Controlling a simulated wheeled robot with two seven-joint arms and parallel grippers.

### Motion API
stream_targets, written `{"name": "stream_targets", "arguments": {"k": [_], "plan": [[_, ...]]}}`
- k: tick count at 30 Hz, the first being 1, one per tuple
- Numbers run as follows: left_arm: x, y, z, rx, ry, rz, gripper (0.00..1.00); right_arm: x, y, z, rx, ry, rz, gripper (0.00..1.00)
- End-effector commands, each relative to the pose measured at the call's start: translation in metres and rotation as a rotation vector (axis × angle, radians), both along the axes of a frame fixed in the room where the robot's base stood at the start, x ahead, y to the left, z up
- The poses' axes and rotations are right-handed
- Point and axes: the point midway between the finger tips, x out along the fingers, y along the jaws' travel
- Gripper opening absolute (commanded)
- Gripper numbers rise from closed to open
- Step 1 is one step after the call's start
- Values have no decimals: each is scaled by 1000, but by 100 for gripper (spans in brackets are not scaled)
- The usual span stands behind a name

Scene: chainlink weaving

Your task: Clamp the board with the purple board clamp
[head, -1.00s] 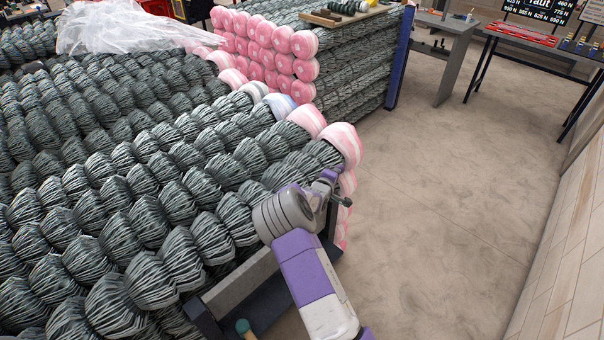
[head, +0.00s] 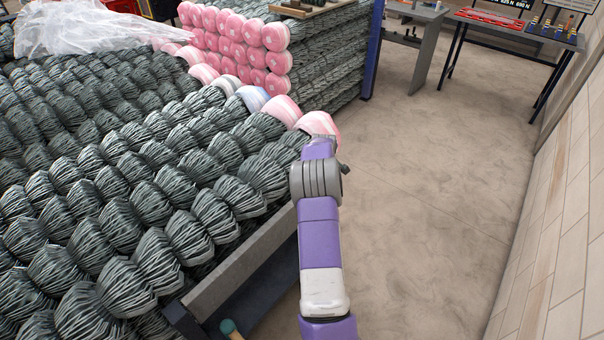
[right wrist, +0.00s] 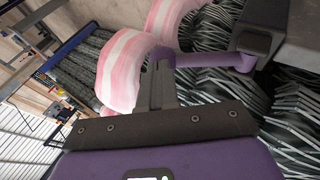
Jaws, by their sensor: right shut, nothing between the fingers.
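The grey board (head: 240,270) lies along the front edge of the rolls of grey mesh in the head view. In the right wrist view the purple board clamp (right wrist: 215,60) shows as a purple bar at a dark block, beside the grey edge at the upper right. I cannot tell whether it grips the board. My right gripper (right wrist: 160,85) is shut and empty, its fingertips close to the bar's left end; contact is unclear. In the head view my purple and grey right arm hides the gripper and most of the clamp. My left gripper is out of view.
Pink-and-white roll ends (head: 318,125) stand just beyond my arm, close to the fingers in the wrist view. Bare floor (head: 440,200) lies to the right, up to a tiled wall (head: 550,240). Tables (head: 515,35) stand at the back right.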

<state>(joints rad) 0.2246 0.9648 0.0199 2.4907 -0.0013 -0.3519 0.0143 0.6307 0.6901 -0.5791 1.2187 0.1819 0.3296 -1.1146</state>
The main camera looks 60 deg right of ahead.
Motion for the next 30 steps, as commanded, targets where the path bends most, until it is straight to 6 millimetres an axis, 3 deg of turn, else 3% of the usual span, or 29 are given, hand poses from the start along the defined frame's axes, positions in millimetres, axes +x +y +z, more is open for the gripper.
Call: {"name": "stream_targets", "arguments": {"k": [23, 30], "plan": [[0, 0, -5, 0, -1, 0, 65, 0, -4, -2, -3, -3, 1, 0], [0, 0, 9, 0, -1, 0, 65, -2, 12, 26, -2, -5, 5, 0]]}}
